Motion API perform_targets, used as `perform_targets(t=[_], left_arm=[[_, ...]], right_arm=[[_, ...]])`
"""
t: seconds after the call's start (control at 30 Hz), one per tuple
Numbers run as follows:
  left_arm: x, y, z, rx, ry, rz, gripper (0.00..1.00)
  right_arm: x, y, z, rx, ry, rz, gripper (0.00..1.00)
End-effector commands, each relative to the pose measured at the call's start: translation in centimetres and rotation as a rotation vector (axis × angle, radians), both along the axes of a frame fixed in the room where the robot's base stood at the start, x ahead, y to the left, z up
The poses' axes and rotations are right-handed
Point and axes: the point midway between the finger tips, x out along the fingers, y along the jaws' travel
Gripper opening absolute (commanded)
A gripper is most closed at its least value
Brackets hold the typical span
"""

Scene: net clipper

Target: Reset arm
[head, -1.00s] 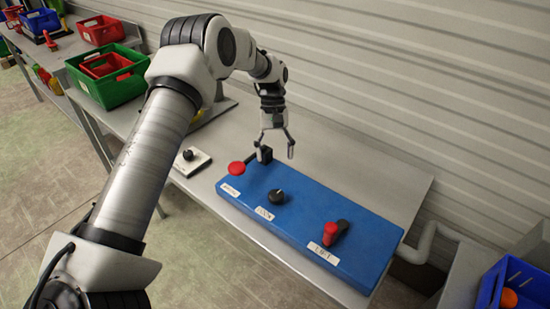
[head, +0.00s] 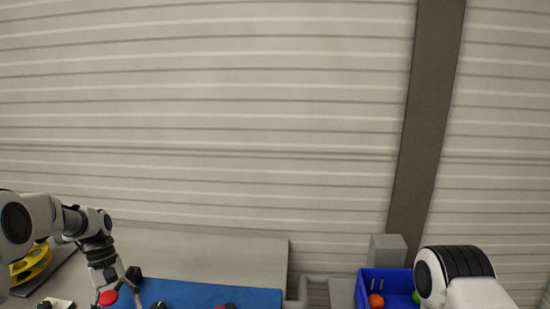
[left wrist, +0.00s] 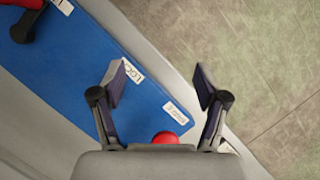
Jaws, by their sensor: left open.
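My left gripper (head: 120,299) is open and empty above the left end of the blue control panel (head: 205,293). In the left wrist view, its two fingers (left wrist: 160,82) are spread wide, with the panel (left wrist: 75,75) below them. A red round button (left wrist: 165,137) shows between the finger bases, and in the head view the button (head: 108,298) is beside the gripper. A red-and-black lever (left wrist: 25,25) is at the panel's far end. My right arm (head: 462,275) enters at lower right in the head view; its gripper is out of frame.
A grey table (head: 215,255) carries the panel, against a ribbed wall (head: 200,110). A yellow reel-like object (head: 32,263) is at the left. A blue bin (head: 370,293) with an orange ball (head: 376,301) stands at the right. A grey post (head: 428,120) rises behind it.

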Motion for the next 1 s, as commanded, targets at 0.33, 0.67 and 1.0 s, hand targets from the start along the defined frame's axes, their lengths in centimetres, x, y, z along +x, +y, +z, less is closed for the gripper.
perform_targets(t=[0.33, 0.67, 1.0], left_arm=[[-4.0, -2.6, -5.7, 0.006, 0.152, -0.057, 0.74], [-13.7, -7.0, -14.3, 0.012, 0.315, -0.151, 0.74], [-35.1, -11.7, -24.0, 0.031, 0.155, -0.437, 0.74]], right_arm=[[0.0, 0.0, -0.4, 0.000, -0.001, 0.000, 0.83], [0.0, 0.0, -0.9, 0.000, 0.000, 0.000, 0.83], [0.0, 0.0, -1.5, 0.000, 0.000, 0.000, 0.83]])
